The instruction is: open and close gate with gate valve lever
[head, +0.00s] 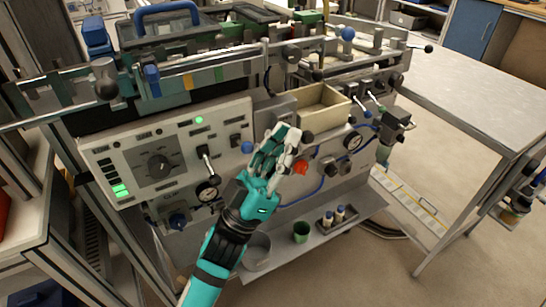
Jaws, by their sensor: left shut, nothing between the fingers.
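The machine's front panel carries several levers, and I cannot tell which one is the gate valve lever. A black-handled lever (205,158) sits on the grey control panel (127,150), left of my gripper. Two more small levers (372,101) stand on the right part of the machine. My left gripper (286,135) is shut and empty, in front of the panel below the cream open box (322,110). It covers part of the panel behind it, and contact cannot be told. The gate cannot be made out. My right gripper is not in view.
A lower shelf holds a green cup (301,232) and a metal bowl (257,252). A bare metal table (470,95) stands at right.

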